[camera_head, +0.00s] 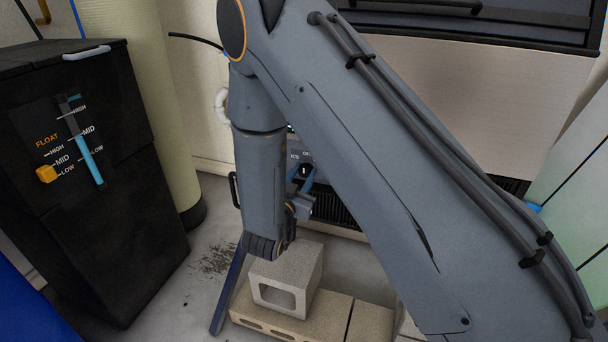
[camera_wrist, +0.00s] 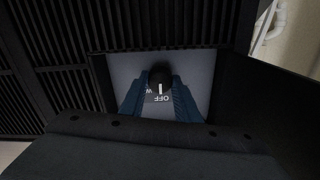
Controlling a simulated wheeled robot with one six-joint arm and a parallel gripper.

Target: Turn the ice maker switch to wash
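The ice maker switch is a round black knob (camera_wrist: 160,77) with a white pointer line, on a grey panel (camera_wrist: 122,70). In the wrist view the lettering is upside down; the pointer lines up with OFF, and part of a W shows to its left. My gripper (camera_wrist: 160,88) has one blue finger on each side of the knob, tips close to its edges. Whether they press on it I cannot tell. In the head view my gripper (camera_head: 303,180) is at the panel, partly behind my arm; the letters ICE show beside it.
A black cabinet (camera_head: 100,240) with FLOAT level sliders stands at the left, before a pale column (camera_head: 150,90). Concrete blocks (camera_head: 290,275) lie on the floor below my gripper. Dark slatted grilles (camera_wrist: 60,60) border the panel. A white pipe (camera_wrist: 275,28) shows at the upper right.

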